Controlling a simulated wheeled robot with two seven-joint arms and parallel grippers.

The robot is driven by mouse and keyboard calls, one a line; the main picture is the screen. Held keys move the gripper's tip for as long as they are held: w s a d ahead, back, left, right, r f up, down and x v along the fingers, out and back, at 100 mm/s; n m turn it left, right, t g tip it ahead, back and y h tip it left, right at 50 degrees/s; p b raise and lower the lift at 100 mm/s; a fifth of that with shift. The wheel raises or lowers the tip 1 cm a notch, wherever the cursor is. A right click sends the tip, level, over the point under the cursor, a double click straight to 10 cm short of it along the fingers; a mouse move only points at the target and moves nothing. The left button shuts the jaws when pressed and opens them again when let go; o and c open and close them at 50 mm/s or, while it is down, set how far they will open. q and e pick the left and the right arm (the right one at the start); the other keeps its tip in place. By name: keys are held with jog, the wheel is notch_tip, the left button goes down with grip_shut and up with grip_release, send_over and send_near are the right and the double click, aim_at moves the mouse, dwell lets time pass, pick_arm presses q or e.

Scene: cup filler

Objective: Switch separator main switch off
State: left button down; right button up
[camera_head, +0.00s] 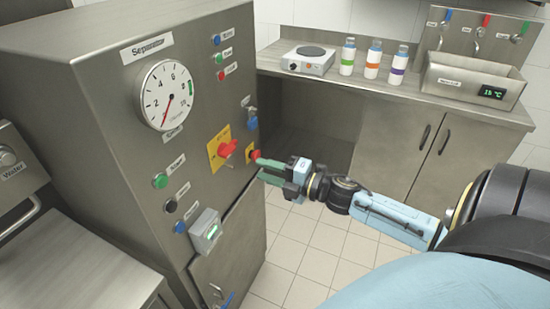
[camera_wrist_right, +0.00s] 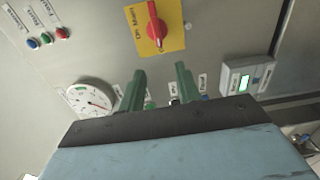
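The main switch (camera_head: 227,148) is a red rotary handle on a yellow plate on the separator's steel front panel. It also shows in the right wrist view (camera_wrist_right: 155,25), straight ahead of the fingertips, with its handle pointing up and down in that picture. My right gripper (camera_head: 260,170) is in front of the panel, to the right of the switch in the head view. In the wrist view my right gripper (camera_wrist_right: 161,76) has its two green fingers apart with nothing between them. It appears not to touch the switch. My left gripper is not in view.
The separator (camera_head: 110,130) also carries a round gauge (camera_head: 165,96), several coloured buttons and a small display box (camera_head: 205,232). A counter (camera_head: 400,92) with bottles and a hot plate (camera_head: 308,59) stands behind.

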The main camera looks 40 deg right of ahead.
jog(key=shift+v, duration=1.1)
jog(key=s+d+f+m+g+h, duration=0.1)
jog(key=s+f+m+g+h, duration=0.2)
jog(key=f, duration=0.7)
jog(key=s+d+f+m+g+h, duration=0.15)
jog(key=s+f+m, duration=0.35)
jog(key=f, duration=0.5)
jog(key=s+d+f+m+g+h, duration=0.1)
jog(key=s+f+m+h, duration=0.3)
jog(key=f, duration=0.6)
jog(key=s+a+f+m+g, duration=0.2)
jog(key=s+a+f, duration=0.3)
jog(key=s, duration=0.4)
jog(key=s+a+f+m+g+y, duration=0.1)
jog(key=s+a+f+m+g, duration=0.2)
jog(key=s+f, duration=0.5)
jog(key=s+a+f+m+g, duration=0.3)
jog(key=s+a+f+g, duration=0.2)
jog(key=s+a, duration=0.3)
jog(key=shift+s+f, duration=0.8)
jog(key=shift+s, duration=0.2)
